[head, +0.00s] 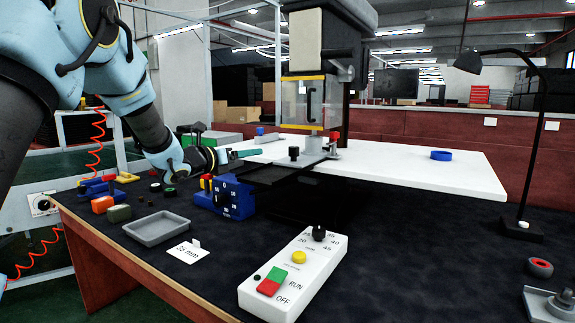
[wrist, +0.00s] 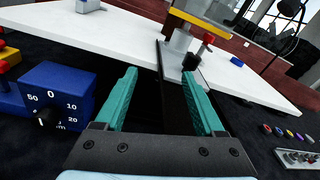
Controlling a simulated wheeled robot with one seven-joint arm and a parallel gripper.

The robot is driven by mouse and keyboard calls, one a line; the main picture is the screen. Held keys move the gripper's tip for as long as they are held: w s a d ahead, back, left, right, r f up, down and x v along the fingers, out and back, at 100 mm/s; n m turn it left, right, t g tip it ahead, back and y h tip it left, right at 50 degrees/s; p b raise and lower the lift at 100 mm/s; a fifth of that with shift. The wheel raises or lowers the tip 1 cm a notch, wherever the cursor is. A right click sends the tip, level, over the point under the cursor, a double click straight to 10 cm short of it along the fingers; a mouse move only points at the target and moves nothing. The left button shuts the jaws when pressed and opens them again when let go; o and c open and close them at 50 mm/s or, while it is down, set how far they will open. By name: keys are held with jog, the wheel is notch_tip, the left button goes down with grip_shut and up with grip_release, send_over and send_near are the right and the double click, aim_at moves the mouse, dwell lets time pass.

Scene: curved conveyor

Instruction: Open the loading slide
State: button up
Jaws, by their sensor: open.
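The loading slide appears to be the grey plate (head: 303,160) with an upright black knob (head: 293,153), at the machine's foot in the head view. A dark flat track (head: 265,173) extends from it toward my side. In the wrist view the black knob (wrist: 190,61) stands beyond my fingertips, on the grey plate (wrist: 206,84). My gripper (head: 245,153), with teal fingers, is at the left end of the track, apart from the knob. In the wrist view my gripper (wrist: 158,75) is open with nothing between its fingers.
The machine has a clear guard (head: 303,103) with yellow edges above the plate. A blue dial block (head: 236,198) stands just below my gripper. A white control box (head: 295,275), grey tray (head: 157,228) and "35 mm" card (head: 186,252) lie nearer. A lamp (head: 530,150) stands right.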

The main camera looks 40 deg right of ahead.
aim_at(290, 151)
jog(key=s+d+m+g, duration=0.1)
jog(key=s+d+m, duration=0.1)
jog(key=s+d+m+g+h, duration=0.1)
jog(key=s+m+g, duration=0.1)
jog(key=m, duration=0.1)
jog(key=shift+s+d+f, duration=0.1)
jog(key=shift+s+d, duration=0.1)
jog(key=shift+d, duration=0.15)
jog(key=shift+s+d, duration=0.1)
jog(key=shift+d, duration=0.15)
jog(key=d+p, duration=0.2)
jog(key=d, duration=0.8)
jog(key=shift+d+p, duration=0.15)
jog(key=shift+p, duration=0.15)
jog(key=shift+c, duration=0.4)
grip_shut()
